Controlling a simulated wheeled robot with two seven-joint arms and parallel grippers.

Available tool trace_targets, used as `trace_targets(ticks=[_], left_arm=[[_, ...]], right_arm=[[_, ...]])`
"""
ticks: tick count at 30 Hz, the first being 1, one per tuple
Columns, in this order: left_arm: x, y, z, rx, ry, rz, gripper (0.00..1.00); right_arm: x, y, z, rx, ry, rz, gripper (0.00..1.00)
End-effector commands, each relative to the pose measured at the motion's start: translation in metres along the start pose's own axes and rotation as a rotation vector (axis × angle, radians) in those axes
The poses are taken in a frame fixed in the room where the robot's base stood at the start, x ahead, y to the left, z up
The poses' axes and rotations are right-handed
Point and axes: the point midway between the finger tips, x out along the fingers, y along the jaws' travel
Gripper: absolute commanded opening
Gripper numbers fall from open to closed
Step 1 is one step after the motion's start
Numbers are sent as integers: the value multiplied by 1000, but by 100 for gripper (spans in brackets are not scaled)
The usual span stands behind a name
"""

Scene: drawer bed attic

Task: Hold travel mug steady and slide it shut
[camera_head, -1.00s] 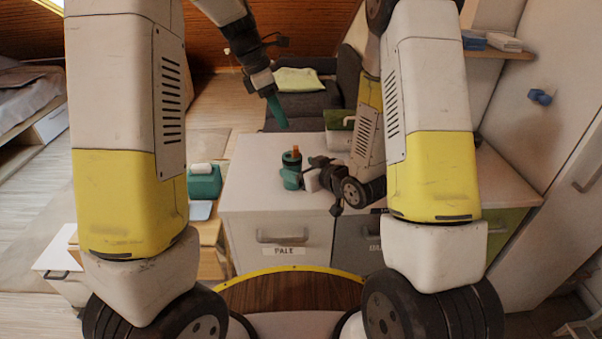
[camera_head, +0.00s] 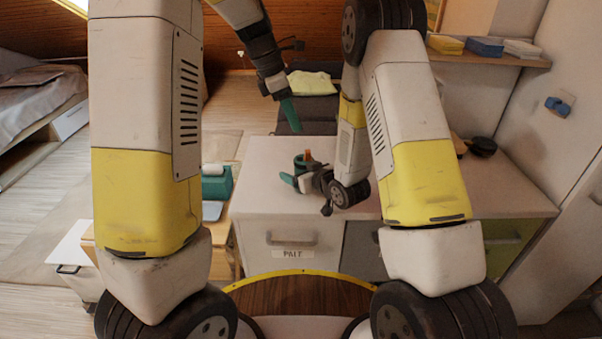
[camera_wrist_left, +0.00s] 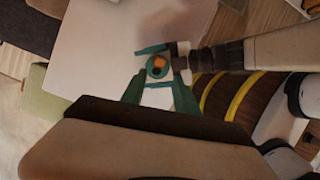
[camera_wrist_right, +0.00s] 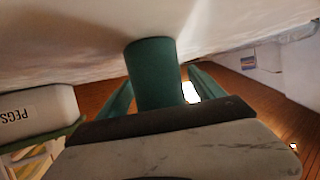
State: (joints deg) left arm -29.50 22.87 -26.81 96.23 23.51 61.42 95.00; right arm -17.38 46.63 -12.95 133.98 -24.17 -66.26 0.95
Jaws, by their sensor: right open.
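The travel mug (camera_head: 307,160) stands upright on the white cabinet top, teal with an orange piece on its lid. The orange piece shows from above in the left wrist view (camera_wrist_left: 158,66). My right gripper (camera_head: 296,172) reaches in low from the right, its open teal fingers on either side of the mug. In the right wrist view the teal mug body (camera_wrist_right: 155,75) lies between these fingers; I cannot tell whether they touch it. My left gripper (camera_head: 295,128) hangs above and behind the mug, pointing down. Its fingers are apart and empty in the left wrist view (camera_wrist_left: 157,80).
The white cabinet top (camera_head: 265,170) is clear left of the mug. Its drawer front bears a label (camera_head: 292,254). A teal box (camera_head: 216,183) stands to the left. A shelf with coloured boxes (camera_head: 485,47) and a dark round item (camera_head: 483,145) are at right.

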Motion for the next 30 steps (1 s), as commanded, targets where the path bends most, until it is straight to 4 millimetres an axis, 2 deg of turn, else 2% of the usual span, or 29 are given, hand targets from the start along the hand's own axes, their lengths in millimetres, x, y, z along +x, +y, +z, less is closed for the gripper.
trace_targets(ticks=[2,3,12,14,17,20,23,30], left_arm=[[0,0,0,0,0,0,36],[0,0,0,0,0,0,36],[0,0,0,0,0,0,36],[0,0,0,0,0,0,36],[0,0,1,19,4,-2,36],[1,-1,4,117,23,-10,36],[1,-3,11,318,60,-29,36],[-2,-6,30,997,179,-125,36]], right_arm=[[0,0,0,0,0,0,77],[0,0,0,0,0,0,74],[0,0,0,0,0,0,15],[0,0,0,0,1,0,5],[0,0,0,0,1,0,5],[0,0,0,0,1,0,5],[0,0,0,0,1,0,5],[0,0,0,0,1,0,5]])
